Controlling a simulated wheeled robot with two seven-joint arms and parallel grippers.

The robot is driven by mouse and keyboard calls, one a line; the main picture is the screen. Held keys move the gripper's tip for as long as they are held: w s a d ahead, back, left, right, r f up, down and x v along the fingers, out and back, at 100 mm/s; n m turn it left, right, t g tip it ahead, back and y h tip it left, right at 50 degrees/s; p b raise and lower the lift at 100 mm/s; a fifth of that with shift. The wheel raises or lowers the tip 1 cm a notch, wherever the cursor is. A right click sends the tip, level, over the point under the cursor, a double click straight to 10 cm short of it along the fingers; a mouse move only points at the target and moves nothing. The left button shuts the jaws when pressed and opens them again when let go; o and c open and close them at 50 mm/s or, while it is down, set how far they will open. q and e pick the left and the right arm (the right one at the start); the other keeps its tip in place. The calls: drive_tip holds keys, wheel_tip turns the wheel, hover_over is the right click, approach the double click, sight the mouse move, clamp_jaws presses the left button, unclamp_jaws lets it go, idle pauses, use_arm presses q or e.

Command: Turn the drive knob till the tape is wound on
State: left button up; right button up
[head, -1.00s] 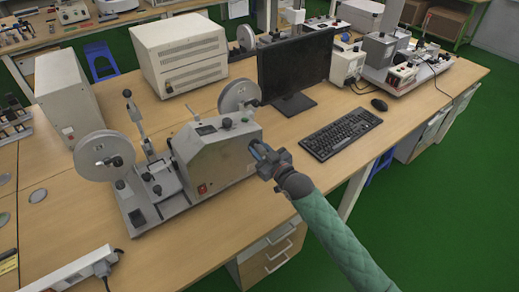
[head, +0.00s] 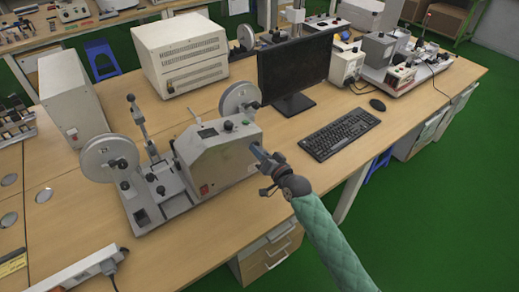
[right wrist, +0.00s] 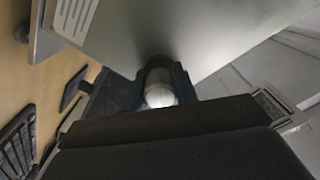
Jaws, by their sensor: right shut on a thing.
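The tape machine (head: 218,165) stands on the bench, a grey body with a sloped panel. One pale reel (head: 109,158) is at its left end and another reel (head: 240,97) behind its right end. My right gripper (head: 258,152) is at the machine's right side, shut on the drive knob. In the right wrist view the pale round knob (right wrist: 159,94) sits between the two dark fingers, against the grey housing (right wrist: 190,35). The fingers hide most of the knob in the head view. The tape itself is too small to make out. My left gripper is not in view.
A keyboard (head: 341,134), mouse (head: 377,105) and dark monitor (head: 295,65) stand to the right. Two pale cabinets, one a vented box (head: 183,55), stand behind. A power strip (head: 90,268) lies at the front left. Bare bench lies before the machine.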

drive_tip(key=m+p, duration=0.1)
drive_tip(key=m, duration=0.3)
drive_tip(key=shift+r+m+p, duration=0.1)
drive_tip(key=shift+m+p, duration=0.2)
drive_tip(key=m+p, duration=0.1)
drive_tip(key=m, duration=0.2)
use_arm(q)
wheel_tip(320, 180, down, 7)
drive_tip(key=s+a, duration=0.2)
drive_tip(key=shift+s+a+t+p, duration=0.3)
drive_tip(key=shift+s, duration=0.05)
use_arm(e)
drive_tip(key=shift+m, duration=1)
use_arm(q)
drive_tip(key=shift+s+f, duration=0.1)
use_arm(e)
drive_tip(key=o, duration=1)
drive_tip(key=shift+c, duration=0.2)
